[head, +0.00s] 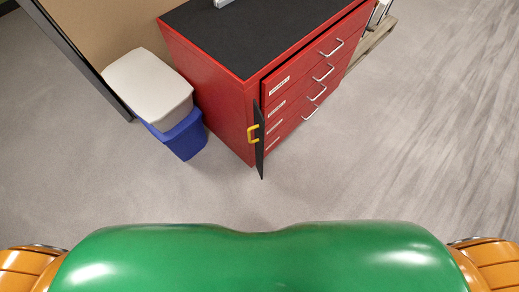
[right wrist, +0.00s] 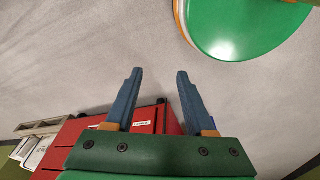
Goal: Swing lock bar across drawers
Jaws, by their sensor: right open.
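The red drawer cabinet (head: 215,85) has a black top and a stack of drawers with silver handles on its front. The dark lock bar (head: 261,155) stands at the front's left edge and sticks out from the drawer faces, not across them. A yellow handle (head: 253,133) is on the bar. My right gripper (right wrist: 160,75) is open and empty in the right wrist view, with bare floor between its blue fingers. Part of the red cabinet (right wrist: 75,132) shows below and behind it. My left gripper is in neither view.
A blue bin (head: 183,138) and a pale box-like lid (head: 148,85) stand left of the cabinet, beside a dark-edged board (head: 100,30). A wooden pallet (head: 375,38) lies beyond the cabinet's far right. The floor in front and to the right is clear.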

